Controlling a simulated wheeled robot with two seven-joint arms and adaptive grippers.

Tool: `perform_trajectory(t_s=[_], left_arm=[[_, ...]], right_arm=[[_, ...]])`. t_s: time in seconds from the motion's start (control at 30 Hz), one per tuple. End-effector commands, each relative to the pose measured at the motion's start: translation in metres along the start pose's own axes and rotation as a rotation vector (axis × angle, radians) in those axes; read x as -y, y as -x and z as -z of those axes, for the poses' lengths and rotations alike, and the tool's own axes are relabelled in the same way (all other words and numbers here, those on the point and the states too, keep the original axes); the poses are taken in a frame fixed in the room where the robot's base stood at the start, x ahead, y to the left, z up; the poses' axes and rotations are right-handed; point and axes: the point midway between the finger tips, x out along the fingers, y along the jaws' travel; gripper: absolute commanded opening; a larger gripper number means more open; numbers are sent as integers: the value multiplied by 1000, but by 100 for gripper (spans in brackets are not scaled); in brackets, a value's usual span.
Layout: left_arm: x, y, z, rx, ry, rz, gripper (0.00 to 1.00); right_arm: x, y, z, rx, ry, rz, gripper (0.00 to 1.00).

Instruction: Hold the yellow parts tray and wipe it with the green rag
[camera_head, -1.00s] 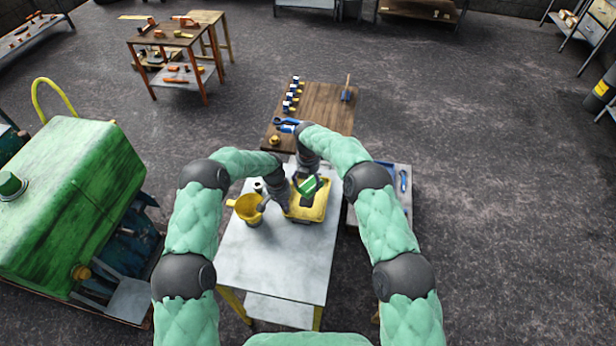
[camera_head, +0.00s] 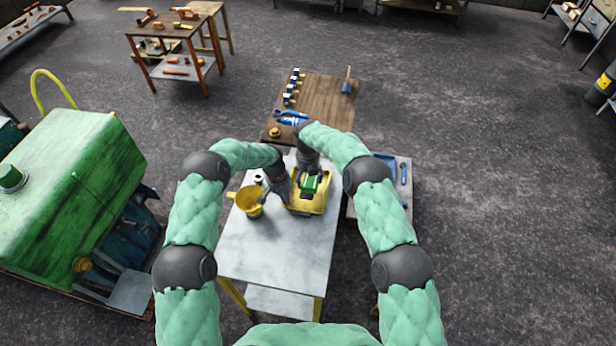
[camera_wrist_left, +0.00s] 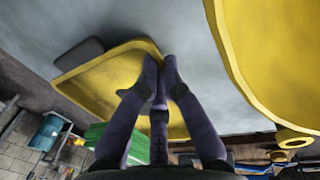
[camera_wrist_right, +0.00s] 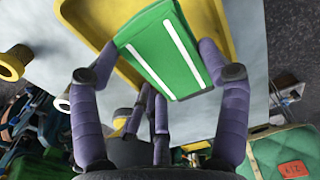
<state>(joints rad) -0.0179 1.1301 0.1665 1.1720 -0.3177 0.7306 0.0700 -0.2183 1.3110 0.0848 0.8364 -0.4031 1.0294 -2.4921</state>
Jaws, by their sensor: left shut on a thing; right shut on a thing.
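The yellow parts tray (camera_head: 319,208) is over the grey table near its far right end. My left gripper (camera_head: 287,200) is at its left side, and the left wrist view shows the fingers (camera_wrist_left: 162,66) shut on the rim of the tray (camera_wrist_left: 105,78). My right gripper (camera_head: 309,195) is above the tray, shut on the green rag (camera_head: 309,182). In the right wrist view the rag (camera_wrist_right: 165,50), green with white stripes, lies between the fingers (camera_wrist_right: 160,78) and covers part of the tray. I cannot tell whether it touches the tray floor.
A yellow funnel-like cup (camera_head: 248,203) stands just left of the tray. The near part of the grey table (camera_head: 270,255) is clear. A brown table (camera_head: 325,100) with blue parts stands beyond, and a side shelf (camera_head: 392,185) is at the right.

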Motion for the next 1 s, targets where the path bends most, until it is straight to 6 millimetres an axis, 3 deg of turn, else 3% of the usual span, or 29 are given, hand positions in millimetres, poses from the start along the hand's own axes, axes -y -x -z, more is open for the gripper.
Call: perform_trajectory(t_s=[0.27, 0.67, 1.0], left_arm=[[0, 0, 0, -1, 0, 0, 0], [0, 0, 0, -1, 0, 0, 0], [0, 0, 0, -1, 0, 0, 0]], right_arm=[[0, -14, 0, -1, -1, 1, 39], [0, -51, 0, -1, -2, 0, 39], [0, -49, 25, 0, 0, 1, 39]])
